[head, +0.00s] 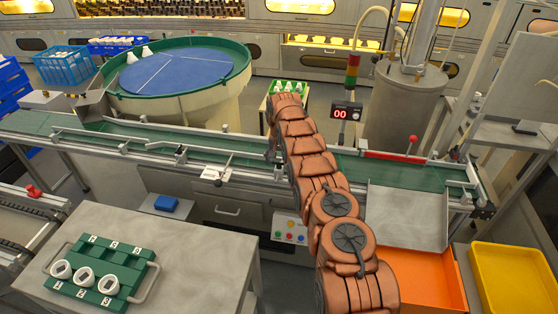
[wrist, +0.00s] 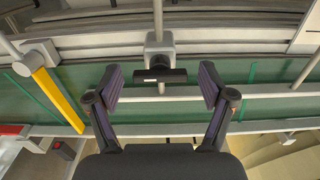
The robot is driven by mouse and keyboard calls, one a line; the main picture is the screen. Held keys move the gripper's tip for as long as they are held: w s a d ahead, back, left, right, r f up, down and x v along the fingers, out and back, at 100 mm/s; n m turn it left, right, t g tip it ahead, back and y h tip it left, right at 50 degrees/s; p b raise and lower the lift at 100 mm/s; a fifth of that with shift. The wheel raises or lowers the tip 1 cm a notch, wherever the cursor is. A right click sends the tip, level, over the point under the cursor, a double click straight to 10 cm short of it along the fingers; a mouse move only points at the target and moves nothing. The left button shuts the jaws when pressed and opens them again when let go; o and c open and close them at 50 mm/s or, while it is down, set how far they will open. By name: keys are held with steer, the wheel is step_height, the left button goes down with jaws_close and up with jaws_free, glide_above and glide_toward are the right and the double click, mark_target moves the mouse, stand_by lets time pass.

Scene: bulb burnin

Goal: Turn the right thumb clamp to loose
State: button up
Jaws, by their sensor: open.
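In the wrist view a thumb clamp with a dark bar-shaped handle (wrist: 160,75) sits on a grey block at the conveyor guide rail. Its handle lies crosswise in the picture. My gripper (wrist: 161,86) is open, with one finger on each side of the handle and a visible gap at both ends. Another dark thumb clamp (head: 181,154) shows on the near rail, left of my arm.
The green conveyor belt (head: 230,146) runs across under my arm, with metal guide rails along it. A yellow bar (wrist: 58,98) slants at the left of the wrist view. A counter display (head: 346,111) and a red-knobbed lever (head: 412,144) stand right of my arm.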

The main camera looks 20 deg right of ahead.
steer(key=shift+c, duration=0.3)
steer(key=c, duration=1.1)
steer(key=shift+f+n+b, duration=0.15)
steer(key=shift+n+b, duration=0.25)
steer(key=shift+b, duration=0.25)
steer(key=shift+w+n+b, duration=0.15)
steer(key=shift+n+b, duration=0.75)
steer(key=shift+b, duration=0.35)
steer(key=n+b, duration=0.2)
steer(key=n, duration=0.2)
steer(key=shift+n+b, duration=0.3)
steer(key=n, duration=0.5)
steer(key=shift+r, duration=0.25)
steer(key=n, duration=0.5)
steer(key=shift+n, duration=0.3)
